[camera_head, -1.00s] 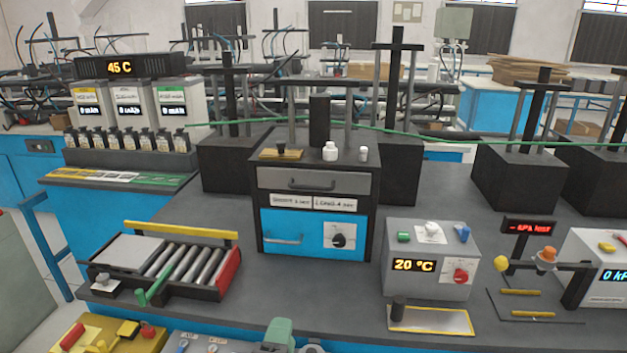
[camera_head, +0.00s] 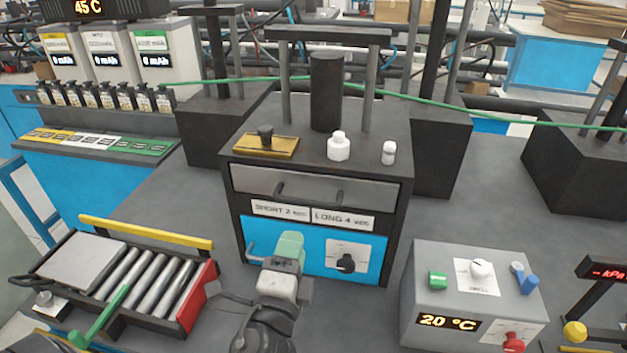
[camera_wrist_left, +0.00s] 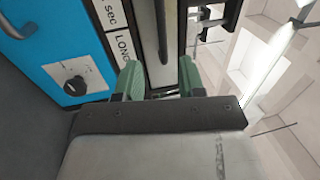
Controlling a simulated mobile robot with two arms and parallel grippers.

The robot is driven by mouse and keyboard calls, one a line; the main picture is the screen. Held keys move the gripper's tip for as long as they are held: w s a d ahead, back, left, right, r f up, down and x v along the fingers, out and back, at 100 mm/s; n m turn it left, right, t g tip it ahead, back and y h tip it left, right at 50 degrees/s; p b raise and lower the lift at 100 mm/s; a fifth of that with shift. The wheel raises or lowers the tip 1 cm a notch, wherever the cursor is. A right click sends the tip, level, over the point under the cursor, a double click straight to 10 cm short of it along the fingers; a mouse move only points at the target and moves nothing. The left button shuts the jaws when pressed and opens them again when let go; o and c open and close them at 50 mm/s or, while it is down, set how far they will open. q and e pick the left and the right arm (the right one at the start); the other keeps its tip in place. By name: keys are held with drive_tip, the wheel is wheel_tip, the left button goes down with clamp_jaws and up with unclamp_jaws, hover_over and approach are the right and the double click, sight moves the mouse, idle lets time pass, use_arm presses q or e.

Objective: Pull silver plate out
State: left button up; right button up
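The silver plate (camera_head: 255,182) is the grey front panel with a dark bar handle (camera_head: 310,192), set in the upper part of a black-framed box. It sits flush in the frame, above a blue panel. My left gripper (camera_head: 290,248), with green fingertips, is in front of the box and below the handle in the head view, hiding part of the blue panel. In the left wrist view, the two green fingers (camera_wrist_left: 160,78) are apart with nothing held. The handle (camera_wrist_left: 163,30) lies ahead, in line with the gap between them. My right gripper is out of view.
A roller tray (camera_head: 193,308) with a grey plate (camera_head: 80,262) lies left. A grey 20 °C unit (camera_head: 425,275) stands right. The blue panel has a black knob (camera_head: 346,263) and a handle. White bottles (camera_head: 339,147) and a brass block (camera_head: 266,145) sit on the box top.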

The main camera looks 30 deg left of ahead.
sight(306, 202)
use_arm(q)
drive_tip(key=p+x, duration=0.4)
drive_tip(key=x, duration=0.6)
drive_tip(key=shift+w+r, duration=0.15)
drive_tip(key=shift+r, duration=0.05)
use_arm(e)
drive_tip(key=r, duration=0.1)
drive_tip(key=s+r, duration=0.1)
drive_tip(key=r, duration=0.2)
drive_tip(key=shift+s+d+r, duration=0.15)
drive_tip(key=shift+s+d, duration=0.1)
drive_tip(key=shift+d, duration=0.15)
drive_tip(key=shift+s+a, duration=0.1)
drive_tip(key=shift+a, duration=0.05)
use_arm(q)
clamp_jaws()
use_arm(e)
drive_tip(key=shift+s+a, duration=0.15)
